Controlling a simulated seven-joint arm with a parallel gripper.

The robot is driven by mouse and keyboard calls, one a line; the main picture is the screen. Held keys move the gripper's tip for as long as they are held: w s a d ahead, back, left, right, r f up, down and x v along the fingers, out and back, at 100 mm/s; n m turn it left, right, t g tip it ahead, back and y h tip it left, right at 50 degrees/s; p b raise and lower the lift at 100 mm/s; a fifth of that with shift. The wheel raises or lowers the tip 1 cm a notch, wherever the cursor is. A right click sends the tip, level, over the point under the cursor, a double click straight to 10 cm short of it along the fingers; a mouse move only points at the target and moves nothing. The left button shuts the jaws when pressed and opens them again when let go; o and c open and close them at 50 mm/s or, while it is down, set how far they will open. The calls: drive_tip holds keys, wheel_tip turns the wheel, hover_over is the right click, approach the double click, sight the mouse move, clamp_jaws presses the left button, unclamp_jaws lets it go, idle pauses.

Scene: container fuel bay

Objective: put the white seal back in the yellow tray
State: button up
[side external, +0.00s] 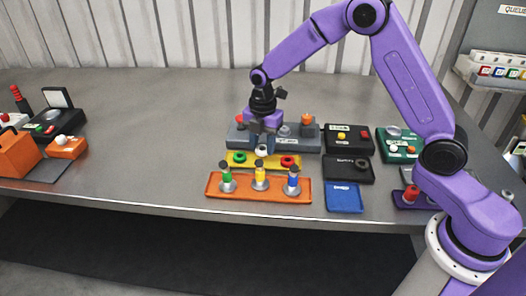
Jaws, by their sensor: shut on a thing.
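The white seal (262,151) is a small ring right under my gripper (263,140), at the middle of the yellow tray (274,164). My gripper points down and is shut on the white seal. The fingers partly hide the seal, and I cannot tell whether it touches the tray floor.
An orange tray (210,188) with green, yellow and blue upright pieces stands just in front. A grey block (237,134) with fittings is close behind. Black trays (349,170) and a blue tray (345,198) stand to the right. The table's left middle is clear.

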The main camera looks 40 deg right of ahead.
sight(263, 148)
drive_tip(key=shift+f, duration=1.45)
drive_tip(key=shift+f, duration=0.2)
drive_tip(key=o, duration=1.1)
drive_tip(key=shift+r, duration=0.1)
wheel_tip(263, 148, up, 12)
drive_tip(key=s+a+r+m, duration=0.25)
drive_tip(key=s+m, duration=0.25)
drive_tip(key=s, duration=1.2)
drive_tip(key=s+d+m, duration=0.2)
drive_tip(key=s+d, duration=0.1)
drive_tip(key=s, duration=0.6)
drive_tip(key=s+d+f+m, duration=0.1)
drive_tip(key=s+d+m, duration=0.2)
drive_tip(key=s, duration=0.6)
drive_tip(key=shift+d+m, duration=0.3)
drive_tip(key=shift+d, duration=0.4)
